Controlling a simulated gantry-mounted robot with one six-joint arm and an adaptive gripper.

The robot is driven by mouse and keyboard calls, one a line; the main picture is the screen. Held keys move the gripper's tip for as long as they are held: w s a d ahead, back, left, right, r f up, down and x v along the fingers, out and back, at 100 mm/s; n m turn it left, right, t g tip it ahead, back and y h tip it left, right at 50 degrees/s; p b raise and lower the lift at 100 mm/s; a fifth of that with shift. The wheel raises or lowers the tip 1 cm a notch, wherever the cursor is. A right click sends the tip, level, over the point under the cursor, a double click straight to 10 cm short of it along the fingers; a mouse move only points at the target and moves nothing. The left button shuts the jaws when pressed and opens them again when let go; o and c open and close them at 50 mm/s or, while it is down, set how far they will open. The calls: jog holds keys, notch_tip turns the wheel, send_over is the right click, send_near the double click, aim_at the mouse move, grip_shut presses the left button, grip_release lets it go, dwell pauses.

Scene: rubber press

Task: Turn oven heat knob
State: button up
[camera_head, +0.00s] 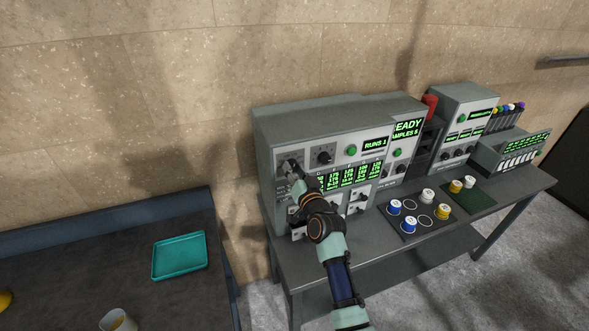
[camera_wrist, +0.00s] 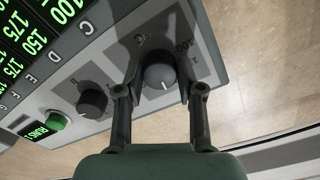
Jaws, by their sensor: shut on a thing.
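The oven (camera_head: 300,125) is a grey box on the table, with dark knobs, a green button and lit green displays.
A second dark knob (camera_wrist: 92,101) and a green button (camera_wrist: 55,121) sit beside the heat knob. A black tray (camera_head: 432,233) with several white, blue and yellow cups lies right of my arm. A teal tray (camera_head: 180,256) is on the left table.

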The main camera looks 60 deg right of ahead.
jog(key=shift+r+m+p, duration=0.1)
jog(key=shift+m+p, duration=0.2)
jog(key=shift+m, duration=0.7)
jog(key=o, duration=1.1)
jog(key=shift+o, duration=0.2)
jog(key=v, duration=1.2)
